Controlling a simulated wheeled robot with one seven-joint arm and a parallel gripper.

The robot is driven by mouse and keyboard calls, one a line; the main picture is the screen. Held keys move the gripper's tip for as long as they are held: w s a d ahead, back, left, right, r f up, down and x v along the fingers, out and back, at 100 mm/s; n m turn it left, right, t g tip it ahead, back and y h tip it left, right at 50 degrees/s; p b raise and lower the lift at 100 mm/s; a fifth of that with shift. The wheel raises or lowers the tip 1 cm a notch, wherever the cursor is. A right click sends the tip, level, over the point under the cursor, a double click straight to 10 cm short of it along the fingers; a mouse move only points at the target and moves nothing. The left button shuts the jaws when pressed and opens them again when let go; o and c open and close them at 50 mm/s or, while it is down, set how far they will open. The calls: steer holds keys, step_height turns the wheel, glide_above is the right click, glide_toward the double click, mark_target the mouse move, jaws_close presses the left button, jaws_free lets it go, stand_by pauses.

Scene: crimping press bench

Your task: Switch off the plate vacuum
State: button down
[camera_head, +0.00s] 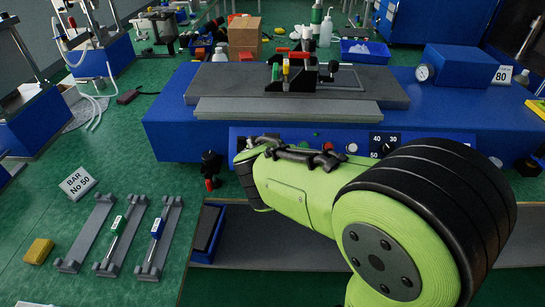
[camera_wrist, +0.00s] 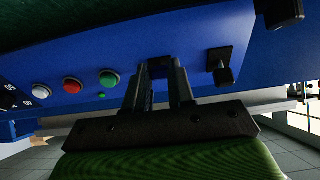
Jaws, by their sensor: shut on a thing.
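My gripper (camera_wrist: 163,66) is up against the blue front panel of the press bench in the wrist view. Its two black fingers are close together, shut on a small dark part at the panel, probably a switch lever, which the fingers mostly hide. No label for the plate vacuum can be read. In the head view my arm hides the fingertips and part of the panel.
The blue panel also carries a white button (camera_head: 352,147) and a numbered dial (camera_head: 384,144). A valve with a red handle (camera_head: 210,168) hangs at the bench's left end. Grey bar holders (camera_head: 88,232) stand lower left, beside a yellow block (camera_head: 38,251).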

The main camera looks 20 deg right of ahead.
stand_by(0.4)
steer(key=c, duration=1)
jaws_free()
steer(key=shift+o, duration=0.2)
steer(key=p+v, duration=0.4)
steer(key=v, duration=1.1)
steer(key=shift+s, duration=0.4)
steer(key=shift+a+r, duration=0.1)
steer(key=shift+a, duration=0.05)
